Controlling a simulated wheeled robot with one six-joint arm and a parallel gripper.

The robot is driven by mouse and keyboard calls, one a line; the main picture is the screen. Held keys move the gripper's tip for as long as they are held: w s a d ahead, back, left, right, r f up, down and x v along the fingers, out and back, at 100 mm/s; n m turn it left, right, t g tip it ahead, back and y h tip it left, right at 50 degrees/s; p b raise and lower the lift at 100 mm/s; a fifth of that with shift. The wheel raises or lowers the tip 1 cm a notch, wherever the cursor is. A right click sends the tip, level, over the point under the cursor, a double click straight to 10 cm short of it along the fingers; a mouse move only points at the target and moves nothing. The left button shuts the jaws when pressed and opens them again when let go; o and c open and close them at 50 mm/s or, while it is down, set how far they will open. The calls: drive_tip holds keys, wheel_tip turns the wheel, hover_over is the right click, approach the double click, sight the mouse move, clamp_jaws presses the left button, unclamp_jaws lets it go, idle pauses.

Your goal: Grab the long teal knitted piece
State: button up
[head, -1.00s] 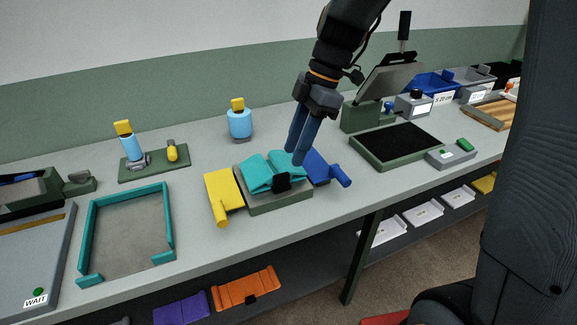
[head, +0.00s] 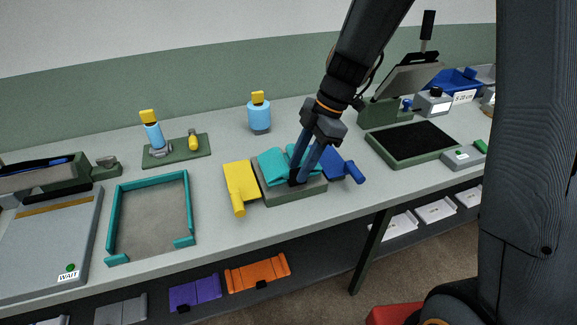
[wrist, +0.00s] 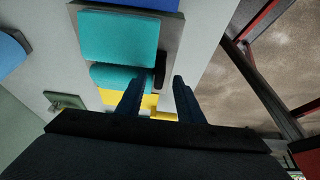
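The teal knitted piece (head: 271,167) lies folded on a low grey-green block (head: 315,190) between a yellow piece (head: 240,182) and a blue piece (head: 341,166). A dark tab at its front edge is mostly hidden behind my fingers in the head view. The wrist view shows the teal piece (wrist: 117,38) and its black tab (wrist: 161,69). My gripper (head: 301,182) is down at the right front part of the piece. In the wrist view, the fingers of my gripper (wrist: 157,88) are apart, with the tab just beyond the gap. Contact cannot be told.
A teal-rimmed tray (head: 112,215) stands to the left. A light-blue bottle (head: 259,117) stands behind the pieces. A black-topped tray (head: 412,142) is to the right. Purple (head: 195,292) and orange (head: 257,273) pieces lie on the lower shelf. The table front before the pieces is clear.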

clamp_jaws()
idle(1.4)
